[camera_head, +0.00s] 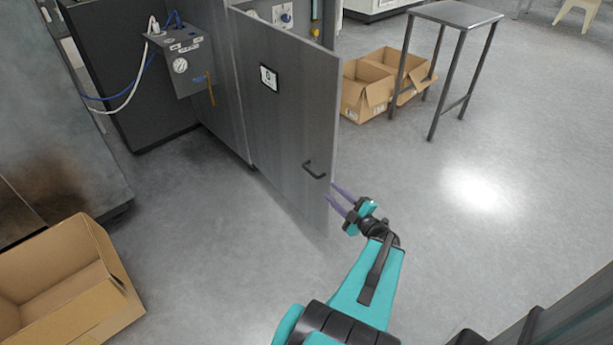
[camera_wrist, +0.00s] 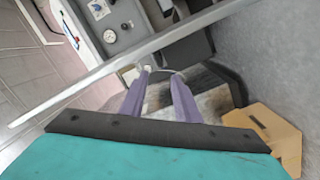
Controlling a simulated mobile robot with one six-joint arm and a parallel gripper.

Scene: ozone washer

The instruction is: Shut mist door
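The mist door, a tall grey panel (camera_head: 285,105) with a small black-and-white label, stands swung open from its cabinet in the head view. Its dark bar handle (camera_head: 314,170) is low on the outer face, near the free edge. My gripper (camera_head: 329,192) is just right of that free edge, below the handle level, with its two purple fingers apart and nothing between them. In the wrist view, a long pale edge (camera_wrist: 110,68), probably the door's, crosses just beyond my gripper (camera_wrist: 160,74). I cannot tell whether the fingers touch the door.
Open cardboard boxes (camera_head: 365,90) and a metal stand (camera_head: 455,14) are behind at right. Another cardboard box (camera_head: 95,310) lies front left. The floor left of the door is clear.

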